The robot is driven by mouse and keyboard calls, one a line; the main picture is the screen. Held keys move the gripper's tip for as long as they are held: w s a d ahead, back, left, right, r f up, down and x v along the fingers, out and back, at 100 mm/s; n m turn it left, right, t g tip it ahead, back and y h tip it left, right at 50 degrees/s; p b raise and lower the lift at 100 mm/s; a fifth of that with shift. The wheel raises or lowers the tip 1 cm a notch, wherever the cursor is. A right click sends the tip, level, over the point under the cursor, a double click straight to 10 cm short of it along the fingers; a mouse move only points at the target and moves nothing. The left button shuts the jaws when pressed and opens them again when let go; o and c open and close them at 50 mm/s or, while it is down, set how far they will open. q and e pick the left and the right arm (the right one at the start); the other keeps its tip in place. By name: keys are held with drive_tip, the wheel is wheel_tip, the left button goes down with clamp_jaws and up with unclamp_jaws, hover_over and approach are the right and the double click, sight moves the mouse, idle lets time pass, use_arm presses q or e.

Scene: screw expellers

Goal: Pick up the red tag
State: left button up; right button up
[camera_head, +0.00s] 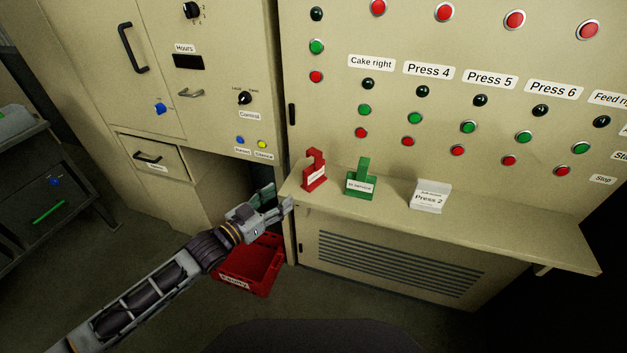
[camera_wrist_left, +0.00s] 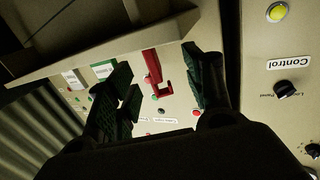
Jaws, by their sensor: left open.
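The red tag (camera_head: 314,171) stands upright near the left end of the shelf, with a white label low on its front. My left gripper (camera_head: 278,203) is open and empty, to the left of the red tag and lower, near the shelf's left end. In the left wrist view the red tag (camera_wrist_left: 153,70) shows between the two open fingers (camera_wrist_left: 160,88), beyond them and apart from them. My right gripper is not in view.
A red bin (camera_head: 250,266) sits on the floor below my left gripper. The panel with buttons (camera_head: 440,110) rises behind the shelf.

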sight(306, 179)
use_arm(q)
drive_tip(key=shift+s+d+r+h, duration=0.3)
drive_tip(key=shift+s+d+r, duration=0.1)
drive_tip(key=shift+r, duration=0.2)
drive_tip(key=shift+s+d+r+h, duration=0.3)
drive_tip(key=shift+s+d+r, duration=0.05)
drive_tip(key=shift+r, duration=0.25)
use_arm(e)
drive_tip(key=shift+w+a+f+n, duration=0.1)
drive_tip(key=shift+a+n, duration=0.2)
use_arm(q)
drive_tip(key=shift+x, duration=3.7)
drive_tip(key=shift+w+d+f, duration=0.1)
drive_tip(key=shift+w+d, duration=0.35)
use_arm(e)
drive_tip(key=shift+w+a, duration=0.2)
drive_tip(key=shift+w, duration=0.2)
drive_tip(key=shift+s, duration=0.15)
